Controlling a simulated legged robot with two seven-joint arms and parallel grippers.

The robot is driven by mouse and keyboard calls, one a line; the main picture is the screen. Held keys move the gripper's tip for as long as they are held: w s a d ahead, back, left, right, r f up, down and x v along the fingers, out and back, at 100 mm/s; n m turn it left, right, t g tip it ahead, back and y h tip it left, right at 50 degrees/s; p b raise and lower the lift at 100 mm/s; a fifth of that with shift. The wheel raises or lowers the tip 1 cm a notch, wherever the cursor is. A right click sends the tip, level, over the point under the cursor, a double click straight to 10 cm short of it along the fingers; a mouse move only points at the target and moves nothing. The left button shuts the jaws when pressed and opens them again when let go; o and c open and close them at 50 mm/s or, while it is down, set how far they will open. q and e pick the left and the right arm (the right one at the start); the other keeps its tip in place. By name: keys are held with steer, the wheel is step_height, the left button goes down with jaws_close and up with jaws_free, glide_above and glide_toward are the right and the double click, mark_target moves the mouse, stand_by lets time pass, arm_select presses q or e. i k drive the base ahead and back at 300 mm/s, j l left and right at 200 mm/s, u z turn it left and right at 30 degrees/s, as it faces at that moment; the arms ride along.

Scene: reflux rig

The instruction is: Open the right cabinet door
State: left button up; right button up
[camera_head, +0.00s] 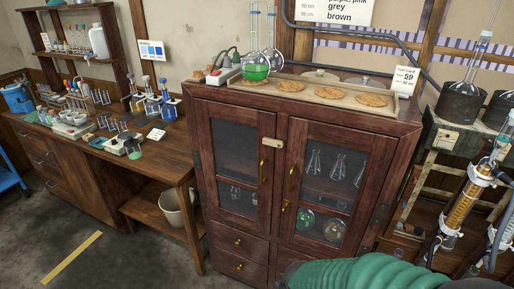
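The dark red-brown wooden cabinet (400,122) stands in the middle of the view. Its right door (287,222) is shut and has a glass pane with flasks behind it. The right door's brass handle (292,180) is upright near its left edge, with a small brass piece (285,206) below it. The left door (199,135) is also shut, with its own brass handle (262,171). A pale tag or latch (272,144) sits where the doors meet. A green ribbed sleeve, apparently on my arm, covers the bottom right, in front of the cabinet's base. Neither gripper shows.
A tray (340,101) of round brown pieces and a flask of green liquid (256,72) stand on the cabinet. Drawers (238,243) lie below the left door. A glassware rig (462,200) stands close on the right. A wooden bench (100,165) is at left; floor before it is mostly clear.

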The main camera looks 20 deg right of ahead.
mark_target(381, 147)
steer(key=z, duration=1.3)
